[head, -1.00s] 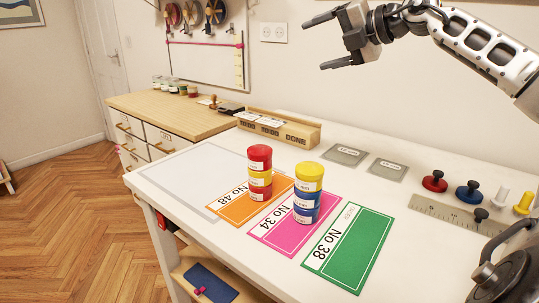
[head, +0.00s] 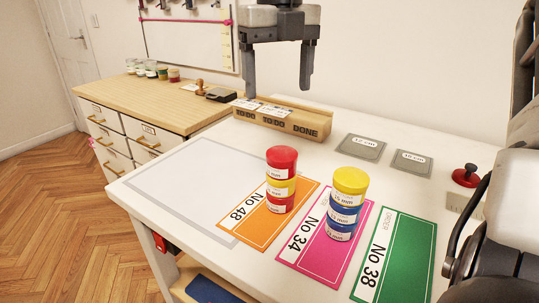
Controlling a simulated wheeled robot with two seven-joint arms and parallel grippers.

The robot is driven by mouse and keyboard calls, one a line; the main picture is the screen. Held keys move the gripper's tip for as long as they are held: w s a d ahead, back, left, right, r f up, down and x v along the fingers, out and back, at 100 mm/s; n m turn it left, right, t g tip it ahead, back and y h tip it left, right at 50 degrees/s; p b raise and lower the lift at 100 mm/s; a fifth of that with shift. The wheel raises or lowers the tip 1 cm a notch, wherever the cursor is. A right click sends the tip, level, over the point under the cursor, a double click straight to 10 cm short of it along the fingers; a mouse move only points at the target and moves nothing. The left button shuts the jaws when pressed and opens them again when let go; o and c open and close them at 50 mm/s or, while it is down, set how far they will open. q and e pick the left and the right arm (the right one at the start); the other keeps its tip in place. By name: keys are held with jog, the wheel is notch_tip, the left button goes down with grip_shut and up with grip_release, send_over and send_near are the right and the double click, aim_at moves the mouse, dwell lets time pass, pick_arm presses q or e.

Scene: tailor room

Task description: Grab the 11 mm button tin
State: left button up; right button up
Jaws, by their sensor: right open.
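One stack of round tins (head: 281,180) stands on the orange No 48 card, with red, yellow and red tins from top to bottom. A second stack (head: 347,204) stands on the pink No 34 card, with a yellow tin above two blue ones. The tins carry white mm labels, but the print is too small to tell surely which is 11 mm. My right gripper (head: 277,90) is open and empty, fingers pointing down, at the top middle. In the picture it is above and behind the red-topped stack, in front of the wooden holder's view. My left gripper is out of view.
A wooden TO DO/DONE holder (head: 285,119) stands at the table's back. The green No 38 card (head: 394,258) is bare. A pale outlined area (head: 192,187) is empty at left.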

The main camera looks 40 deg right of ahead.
send_near(282, 153)
notch_tip(282, 153, down, 5)
jog(key=shift+f, duration=2.85)
jog(key=c, duration=1.1)
